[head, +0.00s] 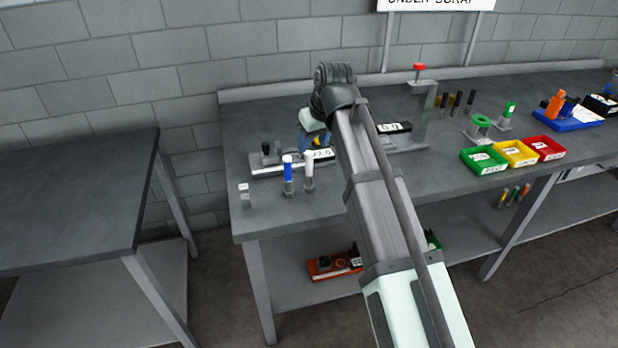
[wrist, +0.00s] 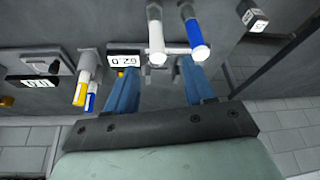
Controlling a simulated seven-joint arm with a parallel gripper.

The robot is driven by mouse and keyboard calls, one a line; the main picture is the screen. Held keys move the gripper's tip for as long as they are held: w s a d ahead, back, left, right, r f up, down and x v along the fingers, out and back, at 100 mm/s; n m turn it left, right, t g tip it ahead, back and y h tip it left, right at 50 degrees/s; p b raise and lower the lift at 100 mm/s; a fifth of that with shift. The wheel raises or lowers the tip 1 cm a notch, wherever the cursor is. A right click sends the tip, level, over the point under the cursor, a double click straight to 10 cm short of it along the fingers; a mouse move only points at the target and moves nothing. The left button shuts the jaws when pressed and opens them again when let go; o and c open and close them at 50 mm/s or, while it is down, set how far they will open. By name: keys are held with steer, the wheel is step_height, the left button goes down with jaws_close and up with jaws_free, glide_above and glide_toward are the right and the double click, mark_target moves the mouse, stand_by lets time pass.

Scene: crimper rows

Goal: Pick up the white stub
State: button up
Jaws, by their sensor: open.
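The white stub (head: 309,165) stands upright in a small grey holder near the bench's left end. A blue stub with a white top (head: 288,170) stands in a holder just to its left. In the wrist view the white stub (wrist: 156,38) and the blue stub (wrist: 195,36) appear side by side, close together. My gripper (wrist: 155,75) is open and empty, its two blue fingers spread. The white stub lies ahead of the gap between them; the blue stub is close to the right finger. In the head view my gripper (head: 316,140) is behind the stubs, partly hidden by my arm.
A grey fixture with a display (head: 265,170) sits behind the stubs. A small grey block (head: 244,195) stands left of them. Yellow and blue stubs (wrist: 86,88) show left of my fingers. Green (head: 482,160), yellow (head: 515,153) and red trays (head: 545,148) stand farther right.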

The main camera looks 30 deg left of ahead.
mark_target(310, 153)
steer(key=shift+w+x, duration=0.15)
steer(key=shift+x, duration=2.15)
steer(key=shift+w+x, duration=0.15)
steer(key=shift+x, duration=2.15)
steer(key=shift+r, duration=0.1)
steer(key=shift+c, duration=0.2)
jaws_close()
